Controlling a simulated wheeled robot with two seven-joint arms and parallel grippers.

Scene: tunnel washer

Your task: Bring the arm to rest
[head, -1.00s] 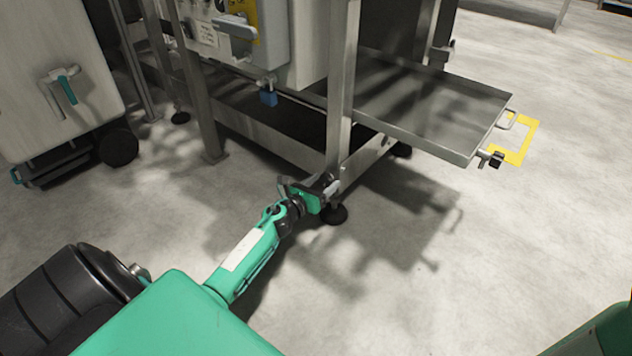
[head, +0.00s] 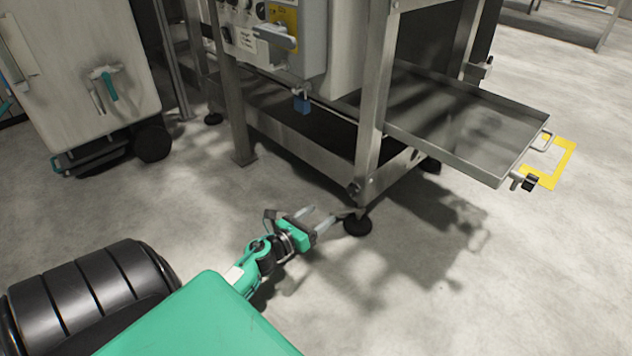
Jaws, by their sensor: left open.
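My left gripper (head: 325,222) is open with nothing between its fingers. It shows in the head view at the lower middle, in front of the washer frame's near leg (head: 369,110). One fingertip appears close to the black foot (head: 357,226) of that leg; I cannot tell whether they touch. The left arm's green link (head: 205,322) reaches in from the bottom left, with the forearm partly hidden behind it. My right gripper is not in view.
A metal tray (head: 465,118) juts out at right, with a valve (head: 523,182) at its corner. A wheeled cabinet (head: 75,75) stands at left. The floor (head: 480,290) at lower right is clear.

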